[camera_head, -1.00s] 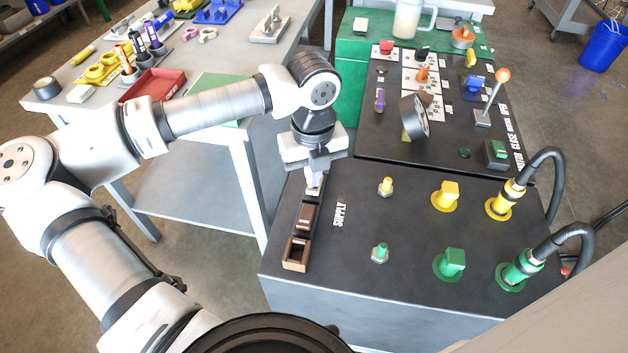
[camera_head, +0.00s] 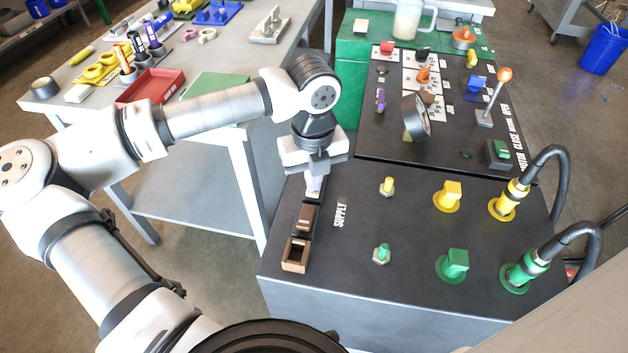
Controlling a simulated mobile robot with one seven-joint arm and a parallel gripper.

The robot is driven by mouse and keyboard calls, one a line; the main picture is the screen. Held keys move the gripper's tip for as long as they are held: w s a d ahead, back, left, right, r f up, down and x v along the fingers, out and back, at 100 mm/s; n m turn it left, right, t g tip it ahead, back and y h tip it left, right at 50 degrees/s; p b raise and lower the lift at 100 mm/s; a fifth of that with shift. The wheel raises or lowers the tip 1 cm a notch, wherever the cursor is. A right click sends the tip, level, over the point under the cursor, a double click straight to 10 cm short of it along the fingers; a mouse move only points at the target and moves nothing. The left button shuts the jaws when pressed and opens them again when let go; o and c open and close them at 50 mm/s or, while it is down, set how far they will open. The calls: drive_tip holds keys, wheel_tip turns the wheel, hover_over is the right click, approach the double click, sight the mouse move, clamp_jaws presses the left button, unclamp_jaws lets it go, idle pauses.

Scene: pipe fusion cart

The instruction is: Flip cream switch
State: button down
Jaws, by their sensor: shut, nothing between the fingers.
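A cream switch (camera_head: 313,194) sits at the far end of a row of rocker switches on the left side of the black supply panel. It is mostly hidden by my gripper, so I cannot tell which way it is tipped. My gripper (camera_head: 315,186) points down over it with its fingers shut and empty. The fingertips are at or just above the switch; I cannot tell whether they touch it. A dark brown switch (camera_head: 306,218) and a lighter brown switch (camera_head: 296,254) follow nearer to me in the same row.
Yellow (camera_head: 449,196) and green (camera_head: 454,263) knobs, small toggles and cabled plugs stand to the right. Behind are a round gauge (camera_head: 415,117) and an orange-ball lever (camera_head: 495,98). A grey worktable (camera_head: 60,101) with a red tray (camera_head: 151,88) stands left.

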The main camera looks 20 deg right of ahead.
drive_tip(key=shift+r+p, duration=1.45)
drive_tip(key=shift+r, duration=2)
